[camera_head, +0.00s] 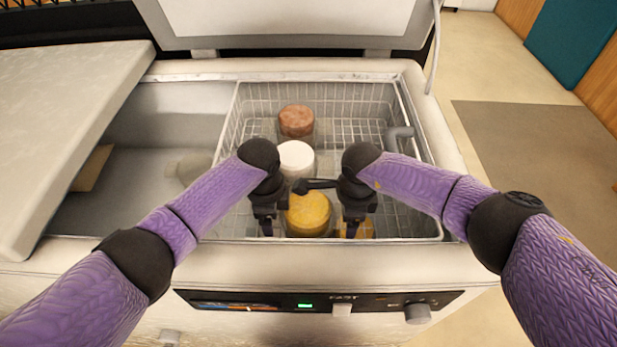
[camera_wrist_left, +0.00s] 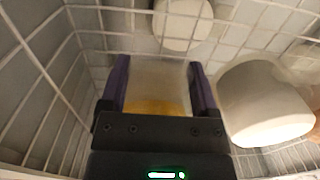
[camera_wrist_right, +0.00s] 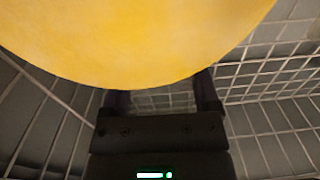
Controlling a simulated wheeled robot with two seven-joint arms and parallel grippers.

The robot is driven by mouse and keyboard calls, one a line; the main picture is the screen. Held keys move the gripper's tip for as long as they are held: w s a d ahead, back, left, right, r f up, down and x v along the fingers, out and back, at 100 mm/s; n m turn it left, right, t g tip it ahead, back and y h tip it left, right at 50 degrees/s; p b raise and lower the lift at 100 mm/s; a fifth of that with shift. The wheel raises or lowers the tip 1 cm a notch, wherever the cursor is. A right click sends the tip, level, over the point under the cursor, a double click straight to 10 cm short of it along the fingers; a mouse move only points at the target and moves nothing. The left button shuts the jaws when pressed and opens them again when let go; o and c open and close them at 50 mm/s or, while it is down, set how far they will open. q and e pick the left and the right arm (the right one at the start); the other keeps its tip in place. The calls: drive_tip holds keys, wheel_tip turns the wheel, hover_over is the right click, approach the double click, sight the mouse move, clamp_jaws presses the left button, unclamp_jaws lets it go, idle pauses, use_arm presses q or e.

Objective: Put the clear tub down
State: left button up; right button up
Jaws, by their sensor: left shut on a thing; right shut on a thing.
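The clear tub (camera_head: 308,213), with yellow contents, is between my two grippers at the near side of the wire basket. My left gripper (camera_head: 267,222) is at its left side. In the left wrist view its fingers (camera_wrist_left: 160,85) are shut on a frosted clear wall with yellow below. My right gripper (camera_head: 354,222) is at the tub's right side and shut on it. In the right wrist view a large yellow round (camera_wrist_right: 140,40) hides the fingertips, so the contact is hidden. I cannot tell whether the tub touches the basket floor.
The wire basket (camera_head: 225,150) hangs in an open chest freezer. A white-lidded tub (camera_head: 296,158) and a brown-lidded tub (camera_head: 296,121) stand behind the clear tub. A small yellow patch (camera_head: 367,229) shows beside my right gripper. Basket floor is free to the right of the tubs.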

use_arm(q)
drive_tip(key=o, duration=1.1)
drive_tip(key=shift+s+f, duration=0.1)
drive_tip(key=shift+f, duration=0.1)
use_arm(e)
drive_tip(key=o, duration=1.1)
drive_tip(key=shift+f, duration=0.15)
use_arm(q)
wheel_tip(320, 180, up, 8)
drive_tip(key=shift+f, duration=0.2)
drive_tip(key=shift+r, duration=0.25)
use_arm(e)
wheel_tip(320, 180, up, 12)
